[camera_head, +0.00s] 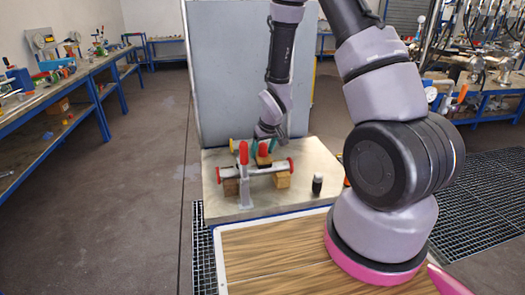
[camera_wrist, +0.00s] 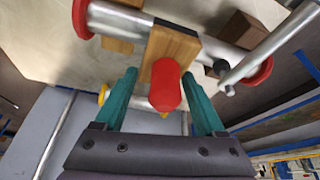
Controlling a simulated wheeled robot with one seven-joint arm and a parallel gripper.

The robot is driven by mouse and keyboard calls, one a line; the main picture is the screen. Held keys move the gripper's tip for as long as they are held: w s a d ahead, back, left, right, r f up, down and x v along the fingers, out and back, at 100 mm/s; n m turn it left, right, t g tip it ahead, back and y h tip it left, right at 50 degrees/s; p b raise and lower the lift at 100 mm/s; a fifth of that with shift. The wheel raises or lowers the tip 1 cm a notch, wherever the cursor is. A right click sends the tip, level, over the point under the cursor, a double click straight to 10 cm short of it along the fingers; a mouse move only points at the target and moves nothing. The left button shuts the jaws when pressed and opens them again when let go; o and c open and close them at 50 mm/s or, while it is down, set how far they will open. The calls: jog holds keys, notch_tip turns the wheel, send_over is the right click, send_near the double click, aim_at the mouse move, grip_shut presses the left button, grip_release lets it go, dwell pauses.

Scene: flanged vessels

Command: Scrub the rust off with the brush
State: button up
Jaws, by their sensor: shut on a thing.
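The brush shows in the wrist view as a wooden block (camera_wrist: 172,42) between the teal fingertips of my gripper (camera_wrist: 161,74). A red rounded piece (camera_wrist: 165,85) stands in front of it; I cannot tell if it is part of the brush. In the head view my gripper (camera_head: 264,150) is over the middle of the pipe (camera_head: 268,171), shut on the brush (camera_head: 264,159). The pipe has red end flanges (camera_head: 213,175) and rests on wooden blocks (camera_head: 283,180). I cannot make out rust.
A red-handled clamp (camera_head: 243,155) stands upright in front of the pipe, close to my gripper. A small dark bottle (camera_head: 317,184) stands to the right on the pale worktop (camera_head: 222,212). A grey cabinet (camera_head: 225,70) rises behind. The worktop's front right is mostly clear.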

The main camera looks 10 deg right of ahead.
jog(key=shift+f, duration=0.3)
jog(key=shift+a, duration=0.1)
